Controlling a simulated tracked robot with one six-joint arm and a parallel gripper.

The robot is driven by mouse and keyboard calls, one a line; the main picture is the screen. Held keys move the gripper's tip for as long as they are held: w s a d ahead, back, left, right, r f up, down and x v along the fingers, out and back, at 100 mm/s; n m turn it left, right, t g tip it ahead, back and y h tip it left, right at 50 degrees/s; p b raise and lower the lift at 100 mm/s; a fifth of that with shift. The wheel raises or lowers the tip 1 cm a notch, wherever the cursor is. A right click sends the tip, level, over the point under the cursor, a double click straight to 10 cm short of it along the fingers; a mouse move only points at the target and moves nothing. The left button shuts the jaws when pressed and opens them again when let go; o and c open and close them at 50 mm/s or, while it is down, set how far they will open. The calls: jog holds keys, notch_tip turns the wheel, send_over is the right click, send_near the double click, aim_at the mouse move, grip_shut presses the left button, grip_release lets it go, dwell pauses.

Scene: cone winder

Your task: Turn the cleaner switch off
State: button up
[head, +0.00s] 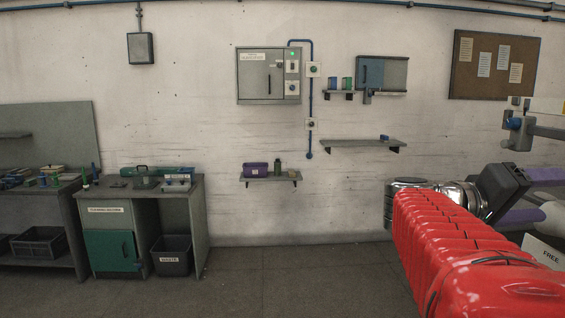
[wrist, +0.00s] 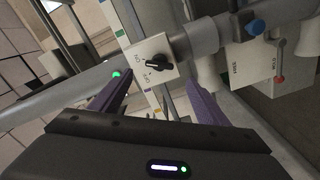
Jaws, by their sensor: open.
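In the wrist view a black rotary knob (wrist: 158,64) sits on a small white switch plate (wrist: 143,52) fixed to a grey rail. I cannot tell which mark the knob points to. A green lamp (wrist: 116,74) glows to the plate's left. My gripper (wrist: 158,80) is open and empty, its purple fingers on either side of the switch in the picture, with no contact visible. In the head view my gripper (head: 543,196) is at the right, partly cut off; the switch cannot be made out there.
A blue knob (wrist: 257,27) and a red-ended lever (wrist: 279,77) are right of the switch. The grey rail (wrist: 205,35) runs close by. In the head view, a workbench (head: 107,190) stands left and a wall cabinet (head: 262,75) hangs mid-wall. The middle floor is clear.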

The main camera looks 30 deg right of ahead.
jog(key=x, duration=1)
jog(key=shift+a, duration=0.1)
jog(key=shift+c, duration=0.2)
jog(key=c, duration=0.9)
jog(key=shift+c, duration=0.5)
